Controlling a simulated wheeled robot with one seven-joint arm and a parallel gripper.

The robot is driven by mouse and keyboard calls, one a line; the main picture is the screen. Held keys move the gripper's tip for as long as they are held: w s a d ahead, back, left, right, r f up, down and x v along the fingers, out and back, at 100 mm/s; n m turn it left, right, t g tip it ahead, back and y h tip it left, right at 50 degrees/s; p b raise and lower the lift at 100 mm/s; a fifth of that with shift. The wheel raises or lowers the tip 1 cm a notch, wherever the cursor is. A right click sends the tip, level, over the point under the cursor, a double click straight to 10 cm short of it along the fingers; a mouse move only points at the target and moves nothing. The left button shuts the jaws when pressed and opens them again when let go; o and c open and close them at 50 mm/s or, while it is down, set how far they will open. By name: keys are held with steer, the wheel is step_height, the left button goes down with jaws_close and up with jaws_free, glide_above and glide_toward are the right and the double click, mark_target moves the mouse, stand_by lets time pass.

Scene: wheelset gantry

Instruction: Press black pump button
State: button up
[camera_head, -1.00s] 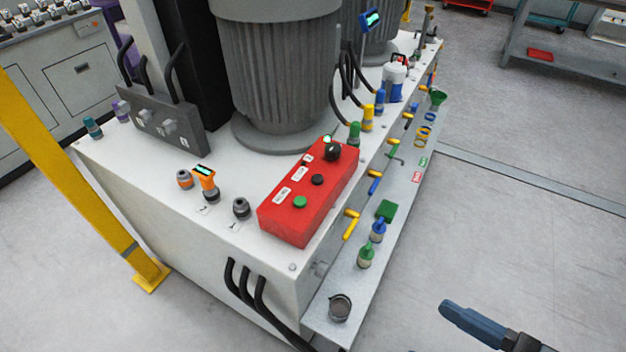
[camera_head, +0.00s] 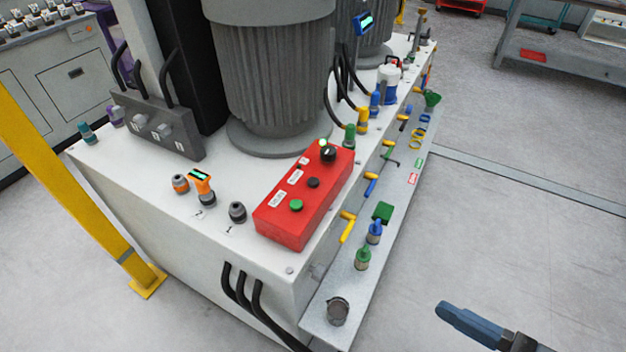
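The black pump button (camera_head: 313,183) is a small flat round button on top of a red control box (camera_head: 279,230). On the same box a green button (camera_head: 296,205) sits nearer to me and a larger black knob (camera_head: 328,153) sits farther back, with white labels beside them. The box stands on the right edge of a white cabinet top. My gripper (camera_head: 445,312) shows at the bottom right, over the floor, well apart from the box. Only a blue-grey finger part shows clearly, so its opening cannot be told.
Large grey ribbed motors (camera_head: 270,90) stand behind the box. A lower side ledge (camera_head: 330,285) carries colored valves and fittings. An orange gauge (camera_head: 201,184) stands left of the box. A yellow post (camera_head: 75,190) rises at left. The floor (camera_head: 520,240) at right is clear.

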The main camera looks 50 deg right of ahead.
steer(key=shift+c, duration=0.5)
jaws_close()
stand_by(1.1)
